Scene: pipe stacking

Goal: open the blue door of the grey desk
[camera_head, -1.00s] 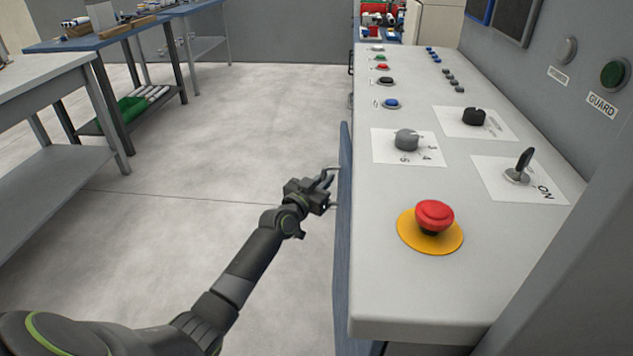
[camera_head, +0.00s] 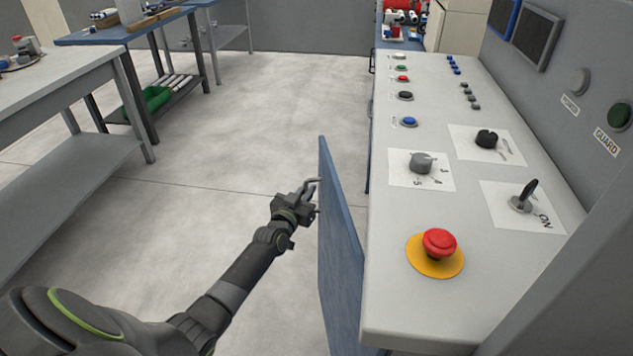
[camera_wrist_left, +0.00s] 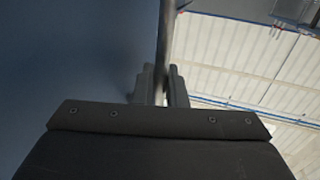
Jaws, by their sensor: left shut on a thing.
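The grey desk (camera_head: 395,270) is a control console on the right in the head view. Its blue door (camera_head: 338,250) stands partly open, swung out to the left of the desk's side with a gap behind its far edge. My left gripper (camera_head: 311,197) is at the door's outer face near the far edge. In the left wrist view my left gripper (camera_wrist_left: 161,88) is shut on a grey bar handle (camera_wrist_left: 167,35), beside the blue door face (camera_wrist_left: 70,60). My right gripper is not in view.
The desk top carries a red mushroom button (camera_head: 439,243), knobs and small buttons. A grey table (camera_head: 60,90) stands at the left, with a blue-topped bench (camera_head: 125,30) behind it. The floor (camera_head: 220,130) between is clear.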

